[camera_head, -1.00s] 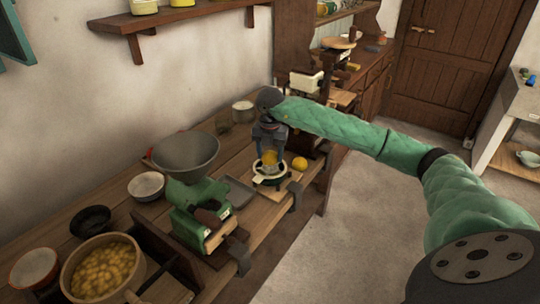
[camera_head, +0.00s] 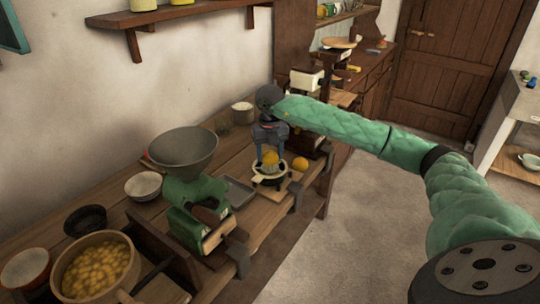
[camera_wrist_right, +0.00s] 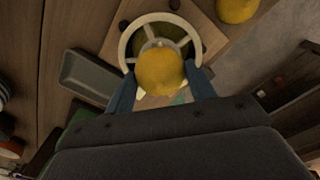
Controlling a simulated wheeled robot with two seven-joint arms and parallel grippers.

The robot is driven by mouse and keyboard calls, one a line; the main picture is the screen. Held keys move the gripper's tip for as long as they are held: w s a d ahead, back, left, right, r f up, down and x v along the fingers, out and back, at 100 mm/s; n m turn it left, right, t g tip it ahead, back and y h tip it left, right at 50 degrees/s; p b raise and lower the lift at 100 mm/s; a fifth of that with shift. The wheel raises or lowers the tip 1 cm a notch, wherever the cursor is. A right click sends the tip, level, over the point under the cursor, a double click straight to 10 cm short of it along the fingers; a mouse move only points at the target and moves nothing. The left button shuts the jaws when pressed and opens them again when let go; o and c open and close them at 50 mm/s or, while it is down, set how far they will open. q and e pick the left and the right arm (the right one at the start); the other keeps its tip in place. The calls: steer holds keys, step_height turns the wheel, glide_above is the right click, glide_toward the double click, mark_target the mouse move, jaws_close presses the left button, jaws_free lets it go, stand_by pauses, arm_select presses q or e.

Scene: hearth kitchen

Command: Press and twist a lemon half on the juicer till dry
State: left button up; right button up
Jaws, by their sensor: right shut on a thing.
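My right gripper (camera_head: 270,155) is shut on a yellow lemon half (camera_head: 270,157). In the right wrist view the lemon half (camera_wrist_right: 160,72) sits between the two blue fingers (camera_wrist_right: 160,85), over the juicer. The juicer (camera_head: 272,180) has a pale ring-shaped rim and stands on a wooden board; its rim (camera_wrist_right: 127,50) also shows around the lemon in the wrist view. Whether the lemon touches the juicer's cone is hard to tell. Another lemon (camera_head: 300,163) lies on the board to the right; it also shows in the wrist view (camera_wrist_right: 237,8). My left gripper is not in view.
A grey tray (camera_head: 238,191) lies left of the board. A green grinder with a grey funnel (camera_head: 184,148) stands further left, near a white bowl (camera_head: 143,186) and a pot of yellow pieces (camera_head: 60,262).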

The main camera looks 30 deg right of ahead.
mark_target(270, 151)
steer(key=m+p, duration=0.1)
steer(key=m, duration=0.5)
steer(key=shift+f+n+b, duration=0.2)
steer(key=shift+n+b, duration=0.45)
steer(key=shift+n, duration=0.15)
steer(key=n+b, duration=0.2)
steer(key=n, duration=0.2)
steer(key=shift+s+f+n, duration=0.1)
steer(key=shift+f+n, duration=0.05)
steer(key=shift+n, duration=0.25)
steer(key=m, duration=0.3)
steer(key=shift+m+p, duration=0.3)
steer(key=m, duration=0.3)
steer(key=shift+r+p, duration=0.25)
steer(key=shift+p, duration=0.1)
steer(key=shift+r+p, duration=1.55)
steer(key=shift+r, duration=1.9)
